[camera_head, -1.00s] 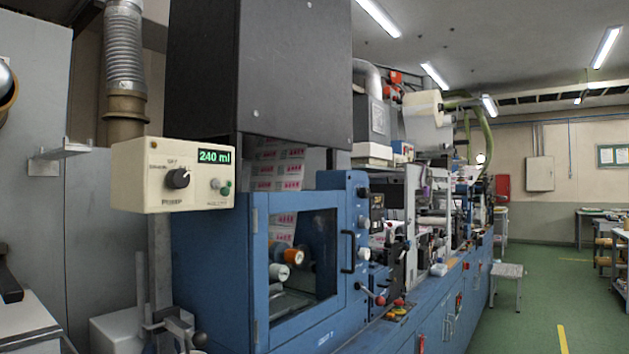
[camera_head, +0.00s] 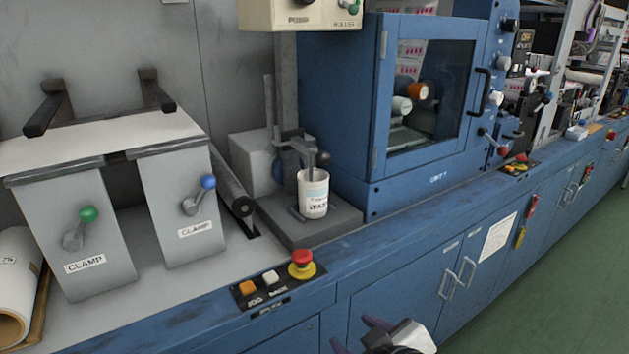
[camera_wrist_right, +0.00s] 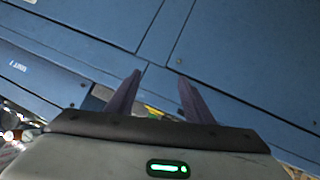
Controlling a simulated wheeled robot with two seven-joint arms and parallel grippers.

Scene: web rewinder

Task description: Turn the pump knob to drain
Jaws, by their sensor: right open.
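The cream pump box (camera_head: 285,17) is cut off by the top edge of the head view. My right gripper (camera_head: 356,335) is at the bottom of the head view, in front of the blue cabinets, well below and to the right of the box. In the wrist view its two dark fingers (camera_wrist_right: 159,82) are apart with nothing between them. My left gripper is not in view.
A white labelled cup (camera_head: 313,197) stands on a grey base below the pump box. A red stop button (camera_head: 301,259) is near the counter's front edge. Two clamp levers, green (camera_head: 88,214) and blue (camera_head: 208,182), are at left. Green floor is clear at right.

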